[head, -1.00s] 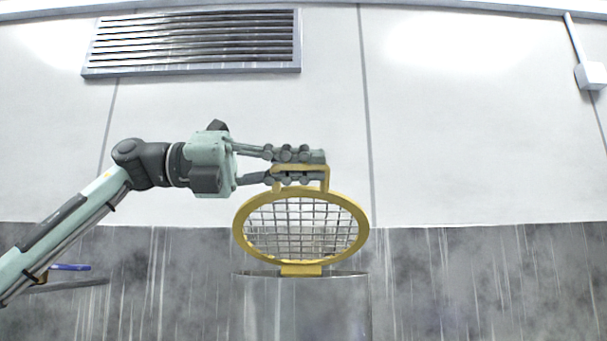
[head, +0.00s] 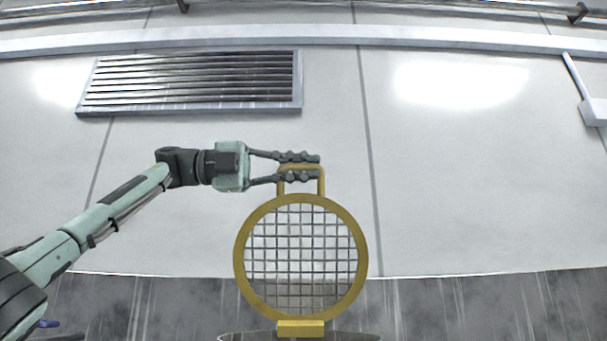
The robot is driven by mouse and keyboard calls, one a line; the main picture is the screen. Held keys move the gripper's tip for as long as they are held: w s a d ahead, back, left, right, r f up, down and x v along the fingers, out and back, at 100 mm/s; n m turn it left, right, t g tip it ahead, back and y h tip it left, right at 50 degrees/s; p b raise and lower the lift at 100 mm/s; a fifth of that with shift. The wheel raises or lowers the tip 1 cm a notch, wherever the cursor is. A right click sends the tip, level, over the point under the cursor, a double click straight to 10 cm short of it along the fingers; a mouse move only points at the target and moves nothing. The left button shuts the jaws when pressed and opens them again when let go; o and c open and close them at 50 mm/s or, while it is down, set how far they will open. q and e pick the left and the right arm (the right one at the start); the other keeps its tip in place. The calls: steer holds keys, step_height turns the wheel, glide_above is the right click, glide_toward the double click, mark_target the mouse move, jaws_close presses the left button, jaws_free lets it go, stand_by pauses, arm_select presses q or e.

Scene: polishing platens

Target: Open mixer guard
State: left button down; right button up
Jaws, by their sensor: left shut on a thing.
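The mixer guard (head: 361,262) is a round yellow ring filled with a grey wire mesh. It stands raised, nearly face-on to me, above its yellow hinge block (head: 300,329). A yellow loop handle (head: 322,185) sticks up from its top. My left gripper (head: 300,168) comes in from the left and is shut on the top bar of this handle, one finger above and one below. The rim of the steel mixer bowl (head: 345,337) shows at the bottom edge; the rest of the bowl is out of view. My right gripper is not in view.
A white wall with a slatted vent (head: 190,82) is behind. A grey streaked lower wall (head: 480,305) runs along the bottom. A blue-ended item (head: 48,323) shows at the lower left, partly behind my arm. The space right of the guard looks free.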

arm_select(q)
steer(key=shift+w+r, duration=0.1)
steer(key=shift+w, duration=0.05)
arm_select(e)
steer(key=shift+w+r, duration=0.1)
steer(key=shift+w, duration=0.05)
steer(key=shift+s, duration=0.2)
arm_select(q)
steer(key=c, duration=1.6)
jaws_free()
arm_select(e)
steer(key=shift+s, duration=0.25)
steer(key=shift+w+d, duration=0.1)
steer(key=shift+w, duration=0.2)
arm_select(q)
steer(key=shift+a, duration=0.3)
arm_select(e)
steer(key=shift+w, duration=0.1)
arm_select(q)
steer(key=a, duration=0.7)
